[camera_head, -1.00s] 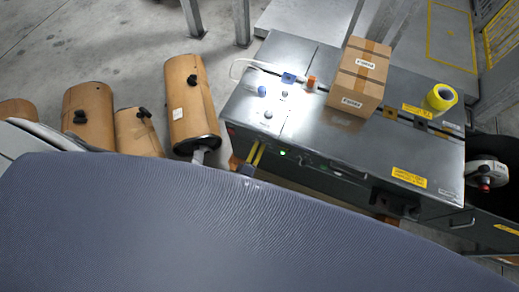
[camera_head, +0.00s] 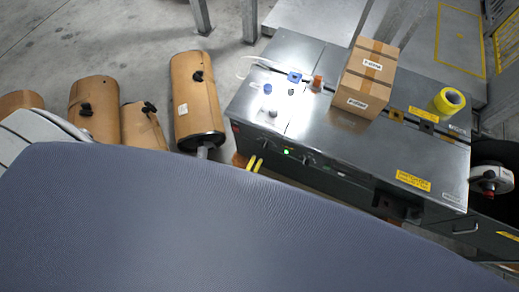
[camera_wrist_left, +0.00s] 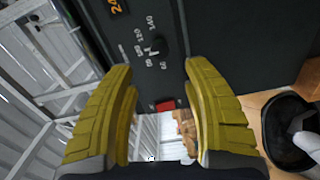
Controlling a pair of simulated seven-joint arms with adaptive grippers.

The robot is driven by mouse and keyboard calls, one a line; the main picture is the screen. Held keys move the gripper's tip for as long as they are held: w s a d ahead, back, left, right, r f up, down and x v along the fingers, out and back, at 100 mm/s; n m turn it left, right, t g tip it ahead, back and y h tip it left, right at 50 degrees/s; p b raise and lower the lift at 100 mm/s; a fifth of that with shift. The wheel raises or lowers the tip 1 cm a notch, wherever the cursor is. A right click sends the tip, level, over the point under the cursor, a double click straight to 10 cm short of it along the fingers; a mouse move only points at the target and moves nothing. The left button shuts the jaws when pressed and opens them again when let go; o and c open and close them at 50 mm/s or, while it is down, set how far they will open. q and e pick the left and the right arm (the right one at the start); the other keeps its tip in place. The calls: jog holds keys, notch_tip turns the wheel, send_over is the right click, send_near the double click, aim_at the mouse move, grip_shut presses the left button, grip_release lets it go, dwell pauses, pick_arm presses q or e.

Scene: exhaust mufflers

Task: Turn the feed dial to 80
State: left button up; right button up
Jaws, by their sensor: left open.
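The feed dial (camera_wrist_left: 159,46) is a black knob on the dark front panel of the machine in the left wrist view. White numbers from 60 to 140 ring its near and left sides. A white mark points left from it; the exact value is too small to tell. My left gripper (camera_wrist_left: 164,115) is open, its two yellow fingers apart below the dial, with nothing between them but background. It also shows in the head view (camera_head: 255,164), at the machine's front edge left of the green light (camera_head: 287,152). My right gripper is not in view.
An orange readout (camera_wrist_left: 117,6) and a red switch (camera_wrist_left: 166,105) are on the panel. My grey body blocks the foreground.

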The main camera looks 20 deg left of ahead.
pick_arm(q)
jog(key=shift+s+a, duration=0.1)
jog(key=shift+s, duration=1.75)
jog(key=m, duration=1.3)
send_near(264, 148)
jog(key=shift+m, duration=0.3)
jog(key=w, duration=1)
jog(key=shift+w, duration=0.15)
grip_shut()
